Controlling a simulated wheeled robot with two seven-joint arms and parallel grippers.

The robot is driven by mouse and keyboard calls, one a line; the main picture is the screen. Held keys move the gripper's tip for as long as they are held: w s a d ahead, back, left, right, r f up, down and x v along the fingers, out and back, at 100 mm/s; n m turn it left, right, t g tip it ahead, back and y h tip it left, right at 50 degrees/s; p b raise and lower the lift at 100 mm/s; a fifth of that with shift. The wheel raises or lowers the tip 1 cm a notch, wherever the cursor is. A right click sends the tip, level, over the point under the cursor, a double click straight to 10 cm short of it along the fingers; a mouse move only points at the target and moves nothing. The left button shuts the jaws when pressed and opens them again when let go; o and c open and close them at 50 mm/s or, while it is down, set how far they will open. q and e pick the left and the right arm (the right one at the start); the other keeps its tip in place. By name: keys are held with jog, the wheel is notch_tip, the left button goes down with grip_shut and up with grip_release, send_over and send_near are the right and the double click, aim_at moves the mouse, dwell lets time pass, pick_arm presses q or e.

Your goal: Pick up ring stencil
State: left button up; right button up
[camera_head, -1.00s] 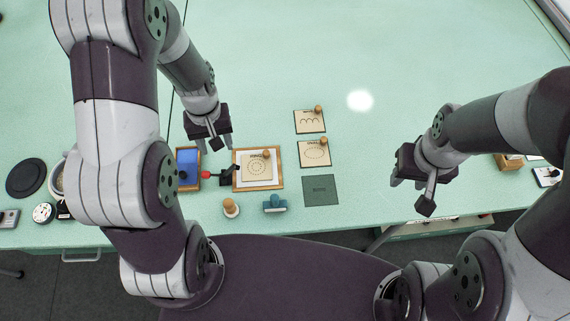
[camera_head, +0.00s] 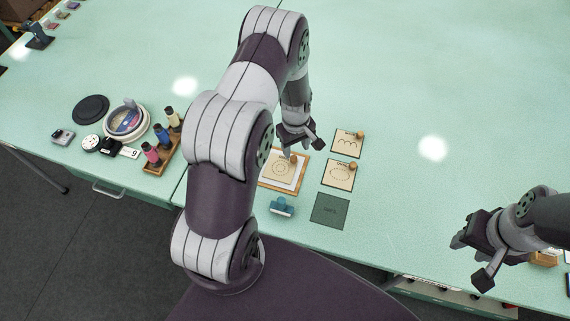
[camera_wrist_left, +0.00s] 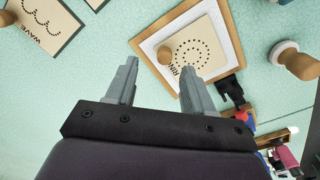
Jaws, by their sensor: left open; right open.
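The ring stencil (camera_head: 279,170) is a pale square plate with a dotted circle and a round wooden knob. It lies on a white sheet in a wooden frame (camera_head: 264,187), partly hidden by my left arm. It also shows in the left wrist view (camera_wrist_left: 211,48), with its knob (camera_wrist_left: 165,55) just beyond the fingertips. My left gripper (camera_head: 290,152) is open and empty, above the stencil's far edge; in the wrist view its two fingers (camera_wrist_left: 160,70) are spread apart. My right gripper (camera_head: 468,258) is open and empty, far to the right over the front of the table.
The wave stencil (camera_head: 346,147) and an oval stencil (camera_head: 337,178) lie right of the frame, with a dark green plate (camera_head: 330,210) in front. Ink bottles (camera_head: 161,133) and a round tin (camera_head: 143,127) are at left.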

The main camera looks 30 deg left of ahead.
aim_at(294, 157)
pick_arm(q)
jog(key=f, duration=0.1)
jog(key=f+p, duration=0.1)
jog(key=f, duration=0.2)
jog(key=shift+s+a+f, duration=0.2)
jog(key=shift+s+a, duration=0.05)
jog(key=shift+s, duration=0.05)
jog(key=shift+w+f, duration=0.15)
jog(key=shift+f, duration=0.35)
jog(key=shift+d, duration=0.1)
jog(key=shift+c, duration=1.2)
grip_shut()
jog(key=shift+r, duration=0.1)
